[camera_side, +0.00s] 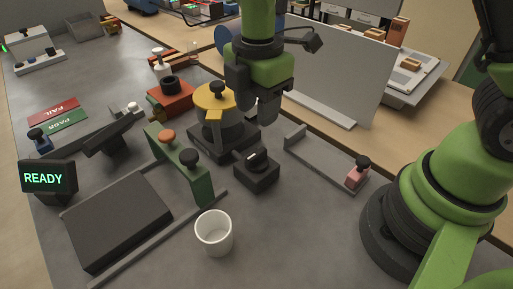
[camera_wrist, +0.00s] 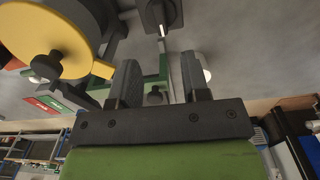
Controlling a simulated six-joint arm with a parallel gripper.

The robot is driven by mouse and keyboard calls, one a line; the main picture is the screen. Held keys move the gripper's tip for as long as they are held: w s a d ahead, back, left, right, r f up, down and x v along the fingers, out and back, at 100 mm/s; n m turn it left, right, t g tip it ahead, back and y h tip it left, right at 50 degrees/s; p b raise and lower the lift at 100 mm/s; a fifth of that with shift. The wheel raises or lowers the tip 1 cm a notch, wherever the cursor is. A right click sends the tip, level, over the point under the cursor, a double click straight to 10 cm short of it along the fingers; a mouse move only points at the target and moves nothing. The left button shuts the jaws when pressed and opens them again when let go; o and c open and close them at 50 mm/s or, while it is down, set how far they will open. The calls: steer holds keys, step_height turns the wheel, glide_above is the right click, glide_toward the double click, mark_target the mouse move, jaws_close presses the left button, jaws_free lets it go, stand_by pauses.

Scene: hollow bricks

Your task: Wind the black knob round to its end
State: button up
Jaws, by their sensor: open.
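Several black knobs are in view. One (camera_side: 257,158), with a pale line on it, sits on a low black block (camera_side: 257,176); this block shows at the top of the wrist view (camera_wrist: 160,12). Another black knob (camera_side: 217,89) stands on the yellow round part (camera_side: 212,103) on a dark base, also in the wrist view (camera_wrist: 48,66). A third (camera_side: 189,157) is on the green bracket (camera_side: 203,181). My gripper (camera_side: 252,116) points down beside the yellow part, above the table. In the wrist view its fingers (camera_wrist: 160,80) are apart with nothing between them.
A white cup (camera_side: 214,233) and a dark flat pad (camera_side: 118,222) are in front. A READY display (camera_side: 47,177) stands at left. A grey panel (camera_side: 338,80) rises behind my gripper. A pink block with a black knob (camera_side: 358,172) is at right. The table between cup and pink block is clear.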

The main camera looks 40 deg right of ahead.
mark_target(256, 153)
step_height(256, 153, down, 10)
steer(key=shift+f, duration=0.15)
stand_by(0.3)
jaws_close()
